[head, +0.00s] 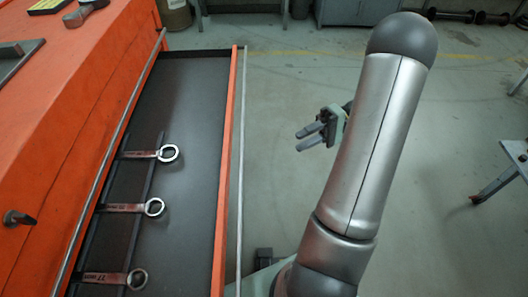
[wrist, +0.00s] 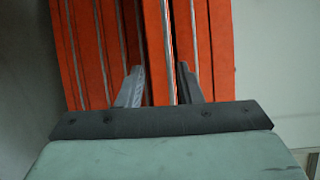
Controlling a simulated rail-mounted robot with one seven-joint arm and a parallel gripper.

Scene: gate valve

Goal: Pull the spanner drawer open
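The spanner drawer (head: 190,95) stands pulled out from the orange cabinet, its dark tray showing. Three ring spanners (head: 155,207) lie in it toward the cabinet side. Its orange front (head: 228,150) carries a long silver bar handle (head: 241,150) on the outer side. My gripper (head: 299,139) is to the right of this handle, with a visible gap between fingertips and bar. In the wrist view my gripper (wrist: 160,68) has its two fingers apart with nothing held. Orange fronts and silver bars lie ahead of them; which bar belongs to the spanner drawer is hard to tell there.
The orange cabinet (head: 75,130) fills the left, with a hammer-like tool (head: 85,12) and a tray on top. A dark knob (head: 18,218) sticks out of its sloping face. A table edge (head: 515,155) shows at far right.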

